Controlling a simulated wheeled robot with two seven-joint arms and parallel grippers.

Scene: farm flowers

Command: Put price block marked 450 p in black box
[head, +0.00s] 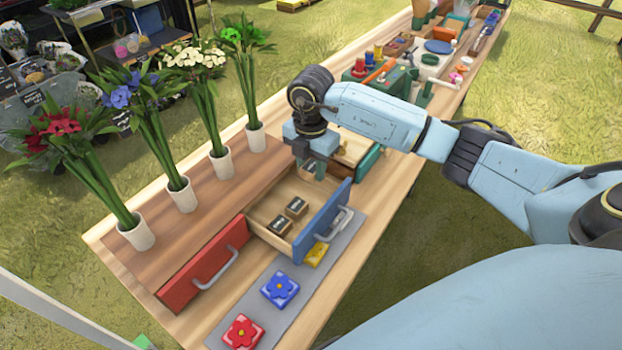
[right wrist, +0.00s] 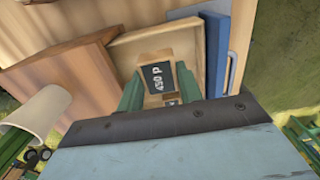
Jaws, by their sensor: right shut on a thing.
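My right gripper (head: 312,168) is above the rear right part of the open wooden drawer (head: 268,205) with a blue front (head: 322,222). It is shut on a wooden price block with a dark face, marked 450 p (right wrist: 157,77), seen between the green fingers in the right wrist view. Two similar blocks, one at the front (head: 278,227) and one behind it (head: 297,207), lie in the drawer; their markings are too small to read. I cannot make out a black box for certain. My left gripper is not in view.
Several white vases with flowers (head: 140,235) stand along the left side. A red drawer front (head: 205,265) is left of the blue one. Flower tiles, red (head: 242,332), blue (head: 280,288) and yellow (head: 317,254), lie on a grey mat (head: 262,313). A green machine (head: 385,82) stands beyond my arm.

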